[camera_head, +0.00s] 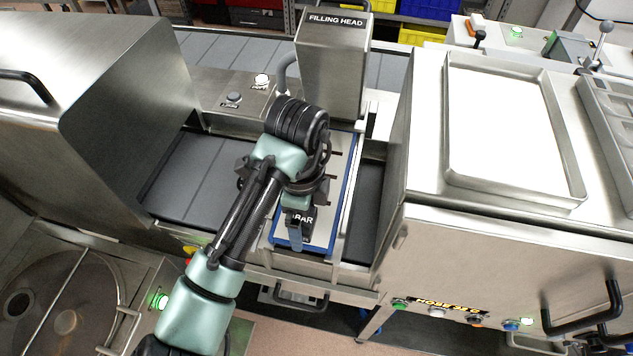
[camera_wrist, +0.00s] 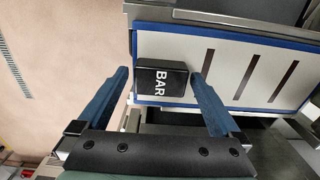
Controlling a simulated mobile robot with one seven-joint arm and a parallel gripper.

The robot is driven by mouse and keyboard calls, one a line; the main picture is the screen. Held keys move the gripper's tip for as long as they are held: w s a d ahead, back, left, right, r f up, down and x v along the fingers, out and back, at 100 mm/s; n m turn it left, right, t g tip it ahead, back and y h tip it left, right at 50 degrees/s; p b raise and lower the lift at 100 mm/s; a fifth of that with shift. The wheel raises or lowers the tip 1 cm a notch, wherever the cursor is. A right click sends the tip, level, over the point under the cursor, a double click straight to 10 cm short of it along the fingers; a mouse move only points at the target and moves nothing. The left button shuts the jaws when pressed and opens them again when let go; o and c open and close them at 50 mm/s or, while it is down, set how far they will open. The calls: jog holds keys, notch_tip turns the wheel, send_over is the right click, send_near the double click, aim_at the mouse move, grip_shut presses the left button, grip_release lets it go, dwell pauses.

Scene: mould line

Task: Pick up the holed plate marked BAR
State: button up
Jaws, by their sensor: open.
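The holed plate is a white panel with a blue rim and dark slots; it lies flat below the filling head in the head view (camera_head: 344,178) and shows in the wrist view (camera_wrist: 222,62). Its black block marked BAR (camera_wrist: 162,82) sits at the near end and also shows in the head view (camera_head: 304,216). My gripper (camera_wrist: 160,78) is open, with one blue finger on each side of the block. In the head view my gripper (camera_head: 297,226) is over the plate's near end and hides part of it. I cannot tell whether the fingers touch the block.
The filling head (camera_head: 334,60) stands at the plate's far end. A steel hood (camera_head: 85,90) is on the left. A steel cabinet (camera_head: 470,255) on the right bears a white tray (camera_head: 570,190). Dark conveyor slats (camera_head: 190,180) lie left of the plate.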

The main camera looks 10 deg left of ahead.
grip_shut()
dwell(0.3)
